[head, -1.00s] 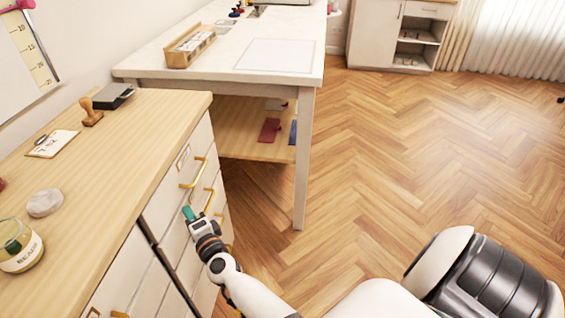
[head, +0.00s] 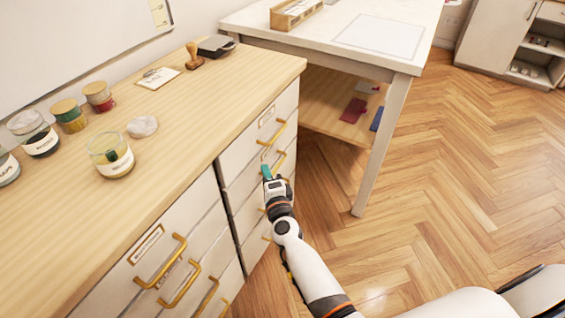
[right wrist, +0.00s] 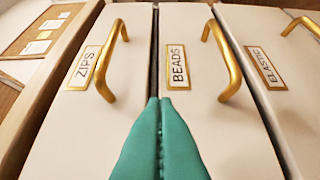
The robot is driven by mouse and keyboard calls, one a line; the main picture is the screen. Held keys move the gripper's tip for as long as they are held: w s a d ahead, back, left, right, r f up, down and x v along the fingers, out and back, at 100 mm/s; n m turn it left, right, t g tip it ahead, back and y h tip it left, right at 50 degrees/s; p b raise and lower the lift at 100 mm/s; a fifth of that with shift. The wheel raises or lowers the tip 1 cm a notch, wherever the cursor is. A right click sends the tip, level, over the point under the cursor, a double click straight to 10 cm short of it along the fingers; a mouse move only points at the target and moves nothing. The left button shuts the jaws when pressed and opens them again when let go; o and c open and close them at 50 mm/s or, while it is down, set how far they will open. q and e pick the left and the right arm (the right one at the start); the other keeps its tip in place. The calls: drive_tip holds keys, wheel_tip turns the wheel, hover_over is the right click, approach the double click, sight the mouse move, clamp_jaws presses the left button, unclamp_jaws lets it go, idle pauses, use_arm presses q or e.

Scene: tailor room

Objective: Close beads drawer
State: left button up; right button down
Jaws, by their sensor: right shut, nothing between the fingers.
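The beads drawer, a white front labelled BEADS with a gold handle, is in the middle of the right wrist view (right wrist: 215,125). In the head view it is the second front down (head: 243,186) in the right-hand column, partly behind my gripper. Its front looks about flush with its neighbours; a dark gap separates it from the ZIPS drawer (right wrist: 85,130). My right gripper, with teal fingertips (head: 266,172), is shut and empty at the beads front, beside the handle. Its tips (right wrist: 160,102) lie near the gap; I cannot tell whether they touch. My left gripper is out of view.
The ELASTIC drawer (right wrist: 275,45) is on the other side of the beads drawer. Jars, a stone (head: 142,126) and a stamp (head: 194,56) stand on the wooden cabinet top (head: 200,110). A white table (head: 340,50) stands behind. The wooden floor (head: 450,170) at right is clear.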

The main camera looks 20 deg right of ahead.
drive_tip(key=s, duration=1.1)
drive_tip(key=s+a+f+n+g+y+p, duration=0.15)
drive_tip(key=s+f+n+g+p, duration=0.25)
drive_tip(key=s+f+n, duration=0.5)
drive_tip(key=s+f+n+g+y+p, duration=0.2)
drive_tip(key=s+f+n+g+p, duration=0.3)
drive_tip(key=f, duration=0.9)
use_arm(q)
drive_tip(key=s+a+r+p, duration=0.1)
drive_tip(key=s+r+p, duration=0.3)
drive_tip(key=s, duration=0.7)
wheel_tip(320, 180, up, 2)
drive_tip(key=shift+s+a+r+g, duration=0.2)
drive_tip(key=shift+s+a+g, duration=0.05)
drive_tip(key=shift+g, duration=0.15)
use_arm(e)
drive_tip(key=s+d+f+n+g, duration=0.2)
drive_tip(key=s+d+f, duration=0.1)
drive_tip(key=s, duration=0.6)
drive_tip(key=s+d+f+n+g+h, duration=0.1)
drive_tip(key=s+d+f+n+g, duration=0.1)
drive_tip(key=s, duration=0.7)
drive_tip(key=s+d+f+n+g+h, duration=0.1)
drive_tip(key=s+d+f+n+g, duration=0.2)
drive_tip(key=s, duration=0.7)
drive_tip(key=shift+d+f+g, duration=0.3)
drive_tip(key=shift+d+g, duration=0.2)
drive_tip(key=shift+d, duration=0.05)
